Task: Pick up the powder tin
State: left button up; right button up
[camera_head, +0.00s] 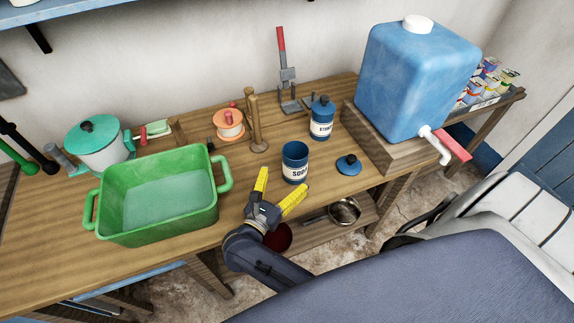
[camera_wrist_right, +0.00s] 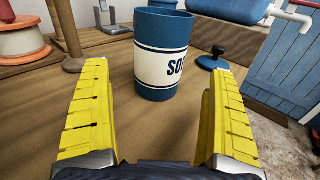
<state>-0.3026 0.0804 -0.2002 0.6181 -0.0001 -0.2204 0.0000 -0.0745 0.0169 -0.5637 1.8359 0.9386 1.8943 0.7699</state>
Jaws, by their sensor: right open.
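A blue tin with a white band lettered "SO…" (camera_head: 295,163) stands upright and lidless on the wooden bench; I take it as the powder tin. It also shows in the right wrist view (camera_wrist_right: 162,55). Its blue lid (camera_head: 349,165) with a dark knob lies on the bench to its right. My right gripper (camera_head: 279,187) is open and empty at the bench's front edge. Its yellow fingers point toward the tin, which stands just beyond the fingertips, between them in the wrist view. A similar blue tin with its lid on (camera_head: 321,119) stands behind. My left gripper is out of view.
A green basin (camera_head: 157,228) of water stands to the left. A wooden peg stand (camera_head: 256,125) and an orange spool (camera_head: 229,124) are behind left. A big blue water container (camera_head: 417,80) on a wooden block is at the right. A metal bowl (camera_head: 344,211) sits below the bench top.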

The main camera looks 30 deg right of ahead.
aim_at(300, 155)
jog(key=shift+x, duration=3.6)
jog(key=shift+r, duration=0.1)
jog(key=c, duration=1.4)
